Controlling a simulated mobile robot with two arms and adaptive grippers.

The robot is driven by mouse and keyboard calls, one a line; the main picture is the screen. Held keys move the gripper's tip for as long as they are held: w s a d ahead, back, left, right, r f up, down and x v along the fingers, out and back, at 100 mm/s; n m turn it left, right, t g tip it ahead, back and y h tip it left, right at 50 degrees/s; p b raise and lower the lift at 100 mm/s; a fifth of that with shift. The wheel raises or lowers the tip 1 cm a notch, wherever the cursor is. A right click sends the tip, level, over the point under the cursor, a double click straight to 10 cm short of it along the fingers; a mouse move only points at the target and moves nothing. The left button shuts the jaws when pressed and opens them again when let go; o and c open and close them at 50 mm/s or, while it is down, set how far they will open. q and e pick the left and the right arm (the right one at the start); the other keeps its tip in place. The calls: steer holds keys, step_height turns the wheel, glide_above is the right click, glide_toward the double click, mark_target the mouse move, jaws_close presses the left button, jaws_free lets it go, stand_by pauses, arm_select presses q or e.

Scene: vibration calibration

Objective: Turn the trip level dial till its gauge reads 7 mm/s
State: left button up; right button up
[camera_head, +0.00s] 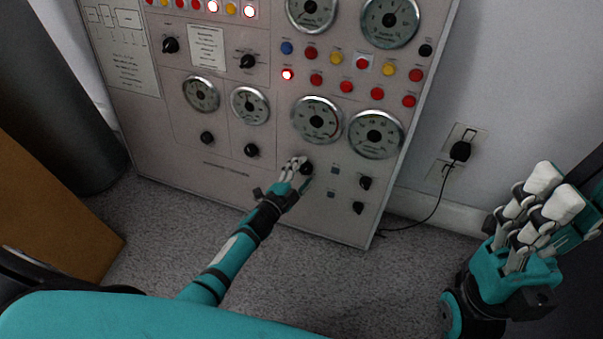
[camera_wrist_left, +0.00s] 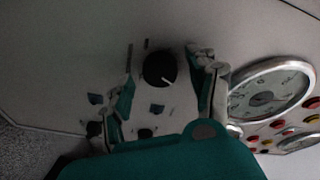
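A black dial (camera_head: 306,168) with a white pointer line sits low on the grey panel, below a round gauge (camera_head: 317,119). I take it for the trip level dial, but its label is too small to read. My left gripper (camera_head: 296,169) is at this dial. In the left wrist view the dial (camera_wrist_left: 158,68) lies between the spread fingers of the left gripper (camera_wrist_left: 166,88), with gaps on both sides. A gauge (camera_wrist_left: 270,90) shows at right there; its reading is not legible. My right gripper (camera_head: 540,215) is open and empty, away from the panel at lower right.
Another gauge (camera_head: 375,134) stands right of the first. Two small black knobs (camera_head: 365,182) (camera_head: 358,208) sit right of the dial. Rows of coloured lamps and buttons (camera_head: 347,87) are above. A plug with a cable (camera_head: 460,151) is on the wall. Carpet floor (camera_head: 330,280) is clear in front.

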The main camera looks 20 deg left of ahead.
arm_select(q)
steer(key=v, duration=1.2)
steer(key=shift+d+r, duration=0.1)
steer(key=shift+r, duration=0.05)
